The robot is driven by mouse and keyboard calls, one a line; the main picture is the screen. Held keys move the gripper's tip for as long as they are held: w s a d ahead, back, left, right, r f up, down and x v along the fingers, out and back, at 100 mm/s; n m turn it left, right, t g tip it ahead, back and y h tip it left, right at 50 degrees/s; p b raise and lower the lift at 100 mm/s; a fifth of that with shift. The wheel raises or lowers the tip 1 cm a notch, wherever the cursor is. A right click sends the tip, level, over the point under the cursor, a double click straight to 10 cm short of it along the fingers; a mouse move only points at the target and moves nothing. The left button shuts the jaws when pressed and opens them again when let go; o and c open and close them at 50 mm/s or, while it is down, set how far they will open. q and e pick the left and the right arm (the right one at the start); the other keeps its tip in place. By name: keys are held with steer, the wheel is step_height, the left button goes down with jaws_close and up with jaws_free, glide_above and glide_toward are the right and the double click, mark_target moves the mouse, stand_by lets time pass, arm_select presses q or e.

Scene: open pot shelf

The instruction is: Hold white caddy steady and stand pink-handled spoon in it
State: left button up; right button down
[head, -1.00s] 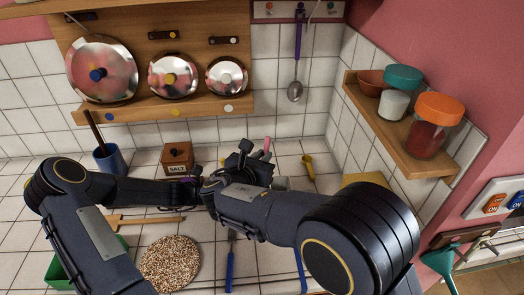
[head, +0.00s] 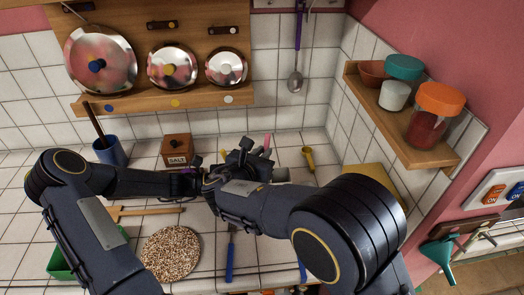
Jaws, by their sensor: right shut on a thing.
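The pink handle of the spoon (head: 267,142) sticks up just beyond my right gripper (head: 248,158), over the back of the counter. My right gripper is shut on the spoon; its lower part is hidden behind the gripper. My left gripper (head: 192,178) is beside the right one, low over the counter. Its fingers are hidden, so I cannot tell whether it is open or shut. I cannot make out the white caddy; it may be hidden behind my grippers and forearms.
A wooden salt box (head: 177,150) and a blue cup (head: 110,153) stand at the back left. A yellow spoon (head: 308,158) lies right of my grippers. A speckled round mat (head: 171,254), a blue-handled utensil (head: 230,258) and a green container (head: 62,262) are in front.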

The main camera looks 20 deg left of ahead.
steer(key=shift+f, duration=0.45)
steer(key=c, duration=1.4)
jaws_free()
steer(key=shift+o, duration=0.2)
steer(key=v, duration=1.2)
